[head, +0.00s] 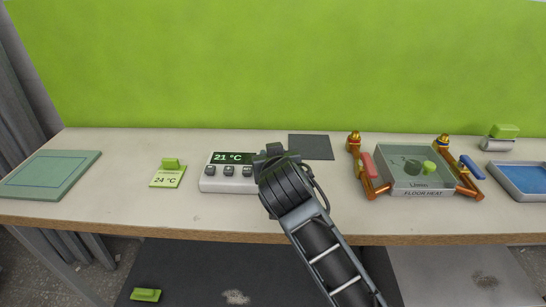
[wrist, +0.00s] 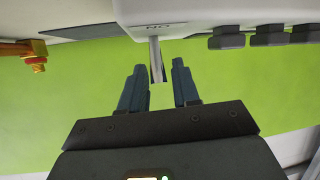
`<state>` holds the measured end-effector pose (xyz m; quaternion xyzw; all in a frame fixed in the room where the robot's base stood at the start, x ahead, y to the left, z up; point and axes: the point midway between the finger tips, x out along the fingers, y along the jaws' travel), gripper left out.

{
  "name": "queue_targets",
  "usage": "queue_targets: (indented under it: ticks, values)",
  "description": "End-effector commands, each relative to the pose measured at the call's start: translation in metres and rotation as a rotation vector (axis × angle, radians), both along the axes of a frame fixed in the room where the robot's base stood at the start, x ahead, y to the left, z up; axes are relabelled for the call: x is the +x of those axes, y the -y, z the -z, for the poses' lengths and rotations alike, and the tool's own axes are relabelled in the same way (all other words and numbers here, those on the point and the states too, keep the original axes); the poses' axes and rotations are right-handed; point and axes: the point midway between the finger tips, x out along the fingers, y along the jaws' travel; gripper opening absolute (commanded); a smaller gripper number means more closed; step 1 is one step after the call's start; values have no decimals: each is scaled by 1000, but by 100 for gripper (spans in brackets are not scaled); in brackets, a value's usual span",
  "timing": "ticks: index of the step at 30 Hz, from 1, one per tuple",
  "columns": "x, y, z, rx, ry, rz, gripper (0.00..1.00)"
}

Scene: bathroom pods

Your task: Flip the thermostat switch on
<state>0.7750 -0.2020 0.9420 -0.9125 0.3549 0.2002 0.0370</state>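The white thermostat (head: 230,184) stands on the bench with a display reading 21 °C and a row of dark buttons. In the wrist view its white body (wrist: 185,13) is at the top, with an upside-down "ON" label. A metal switch lever (wrist: 155,55) sticks out below that label. My gripper (wrist: 158,66) is open, with one finger on each side of the lever in the picture; I see gaps and cannot tell any contact. In the head view my gripper (head: 274,151) is at the thermostat's right end, and my wrist hides the lever there.
A green 24 °C card holder (head: 167,180) stands left of the thermostat. A dark flat panel (head: 311,146) lies behind my gripper. Right of my arm are the floor heat box (head: 415,183) and copper pipes with red and blue handles (head: 370,166). The bench left of the thermostat is mostly clear.

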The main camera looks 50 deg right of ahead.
Motion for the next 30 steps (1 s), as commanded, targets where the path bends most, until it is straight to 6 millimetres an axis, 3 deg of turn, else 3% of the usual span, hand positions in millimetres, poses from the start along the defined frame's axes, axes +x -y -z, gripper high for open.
queue_targets:
  ticks: [3,11,24,30]
  values:
    - [0,0,1,1,-2,0,41]
    - [-2,-2,1,2,-4,0,41]
    - [-43,-41,-23,2,-3,-1,41]
    - [-52,-49,-29,2,-4,0,41]
